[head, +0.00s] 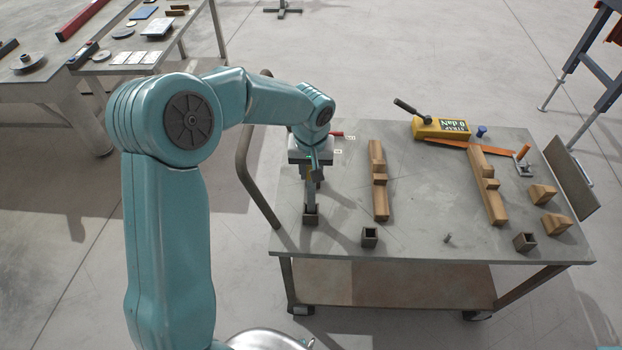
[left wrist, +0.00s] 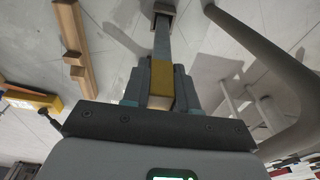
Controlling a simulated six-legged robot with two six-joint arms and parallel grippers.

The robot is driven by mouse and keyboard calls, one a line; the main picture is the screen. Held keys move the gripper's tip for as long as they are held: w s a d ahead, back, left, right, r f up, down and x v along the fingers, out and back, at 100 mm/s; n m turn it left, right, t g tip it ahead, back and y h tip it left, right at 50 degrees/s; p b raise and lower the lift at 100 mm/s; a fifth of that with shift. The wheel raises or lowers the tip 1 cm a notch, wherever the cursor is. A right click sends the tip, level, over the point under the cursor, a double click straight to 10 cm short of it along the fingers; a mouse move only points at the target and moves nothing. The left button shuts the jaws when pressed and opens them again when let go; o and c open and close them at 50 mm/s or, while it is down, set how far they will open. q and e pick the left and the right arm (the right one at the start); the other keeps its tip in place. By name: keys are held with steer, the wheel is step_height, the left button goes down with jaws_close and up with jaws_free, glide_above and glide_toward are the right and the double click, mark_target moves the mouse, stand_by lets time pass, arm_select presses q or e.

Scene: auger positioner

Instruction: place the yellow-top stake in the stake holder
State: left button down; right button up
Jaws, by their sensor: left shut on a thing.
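The yellow-top stake is a grey square bar with a yellow band near its top, seen in the left wrist view (left wrist: 161,45). Its grey shaft hangs upright below my left gripper in the head view (head: 310,196). My left gripper (head: 312,172) is shut on the stake near its yellow top, and the fingers also show in the wrist view (left wrist: 161,85). The stake's lower end meets a small dark square stake holder (head: 311,217) at the table's left front, also in the wrist view (left wrist: 164,7). I cannot tell how deep the end sits. My right gripper is not in view.
On the grey table (head: 420,200) are two more square sockets (head: 369,238) (head: 525,242), two notched wooden bars (head: 379,190) (head: 490,190), wooden blocks (head: 556,224) and a yellow tool (head: 440,128). A curved handle rail (head: 250,180) rises beside the stake on the left.

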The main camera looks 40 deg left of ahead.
mark_target(311, 189)
arm_select(q)
step_height(311, 189, down, 4)
steer(key=shift+r, duration=0.1)
steer(key=c, duration=0.9)
jaws_free()
